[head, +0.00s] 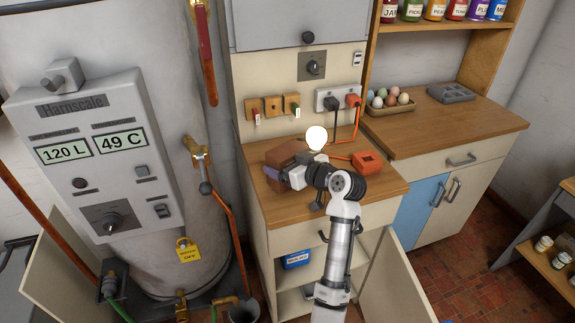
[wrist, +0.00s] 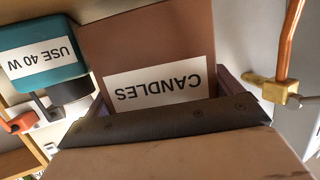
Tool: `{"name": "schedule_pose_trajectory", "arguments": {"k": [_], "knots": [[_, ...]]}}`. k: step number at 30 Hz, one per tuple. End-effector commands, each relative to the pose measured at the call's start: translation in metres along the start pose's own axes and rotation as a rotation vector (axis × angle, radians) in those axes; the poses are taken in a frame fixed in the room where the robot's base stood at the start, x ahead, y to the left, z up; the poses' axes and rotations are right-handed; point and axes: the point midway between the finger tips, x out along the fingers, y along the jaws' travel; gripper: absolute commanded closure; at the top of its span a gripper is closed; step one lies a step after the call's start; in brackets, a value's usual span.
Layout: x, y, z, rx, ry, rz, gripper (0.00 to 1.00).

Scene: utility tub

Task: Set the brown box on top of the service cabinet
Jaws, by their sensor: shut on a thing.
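The brown box (head: 286,153) is over the left part of the service cabinet's wooden top (head: 289,213). I cannot tell whether its base touches the wood. My gripper (head: 281,171) is shut on the box, with a purple finger showing at its left. In the wrist view the brown box (wrist: 150,45) fills the space between the purple fingers, its white CANDLES label upside down. My gripper and wrist hide part of the box in the head view.
A lit bulb (head: 317,137) stands close right of the box. A teal block (wrist: 42,52) labelled USE 40 W is near it in the wrist view. An orange unit (head: 368,162) with a cable sits farther right. A copper pipe (head: 228,215) runs left of the cabinet.

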Motion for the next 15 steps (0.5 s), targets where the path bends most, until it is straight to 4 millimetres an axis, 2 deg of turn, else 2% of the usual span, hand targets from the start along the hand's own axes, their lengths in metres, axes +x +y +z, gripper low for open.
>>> {"name": "schedule_pose_trajectory", "arguments": {"k": [3, 13, 14, 15], "knots": [[0.004, 0.0, 0.013, 0.003, 0.0, 0.0, 0.37], [0.005, 0.0, 0.017, 0.0, 0.001, 0.0, 0.37], [0.005, 0.0, 0.017, 0.0, 0.0, 0.0, 0.08], [0.005, 0.0, 0.016, 0.0, 0.0, 0.0, 0.03]]}}
